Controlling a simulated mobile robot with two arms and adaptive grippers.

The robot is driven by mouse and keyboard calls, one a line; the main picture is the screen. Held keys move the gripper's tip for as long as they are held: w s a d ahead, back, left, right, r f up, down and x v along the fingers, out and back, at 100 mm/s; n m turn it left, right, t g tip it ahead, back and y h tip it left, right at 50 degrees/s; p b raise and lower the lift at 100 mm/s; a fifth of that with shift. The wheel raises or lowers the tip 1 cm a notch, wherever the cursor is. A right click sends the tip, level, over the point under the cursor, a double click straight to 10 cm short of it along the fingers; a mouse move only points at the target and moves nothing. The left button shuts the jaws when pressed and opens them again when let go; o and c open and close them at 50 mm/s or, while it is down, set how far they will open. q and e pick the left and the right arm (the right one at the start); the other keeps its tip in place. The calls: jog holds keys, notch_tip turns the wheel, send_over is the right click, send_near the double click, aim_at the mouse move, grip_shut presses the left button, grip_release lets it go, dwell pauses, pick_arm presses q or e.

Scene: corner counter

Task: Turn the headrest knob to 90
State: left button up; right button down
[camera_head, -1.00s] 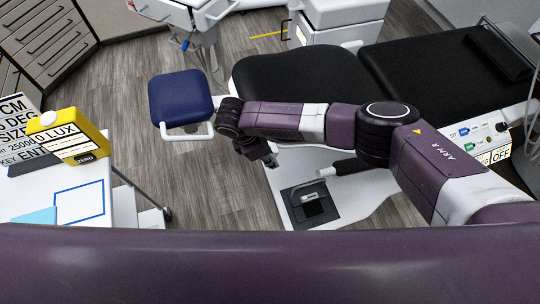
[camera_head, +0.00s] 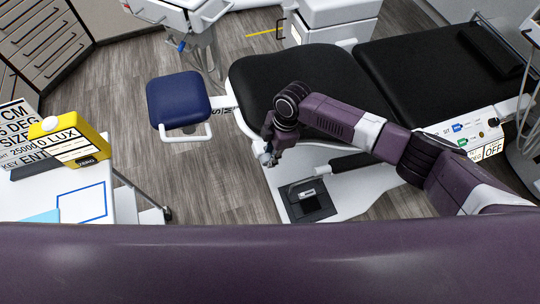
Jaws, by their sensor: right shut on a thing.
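The dental chair has a black headrest (camera_head: 495,50) at the far upper right. A small black knob (camera_head: 493,122) shows on the white control panel (camera_head: 475,135) at the chair's right side; I cannot tell whether it is the headrest knob, nor read its setting. My right gripper (camera_head: 266,157) hangs pointing down beside the near left edge of the chair, far left of that panel. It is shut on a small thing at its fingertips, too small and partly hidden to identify. My left gripper is not in view.
A white table (camera_head: 62,200) with a yellow box (camera_head: 72,139) is at the left. A black foot pedal (camera_head: 308,200) lies on the white base below my right arm.

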jog(key=shift+a, duration=0.1)
dwell(0.3)
jog(key=c, duration=1.8)
grip_release()
jog(key=shift+o, duration=0.3)
jog(key=shift+w+r, duration=0.1)
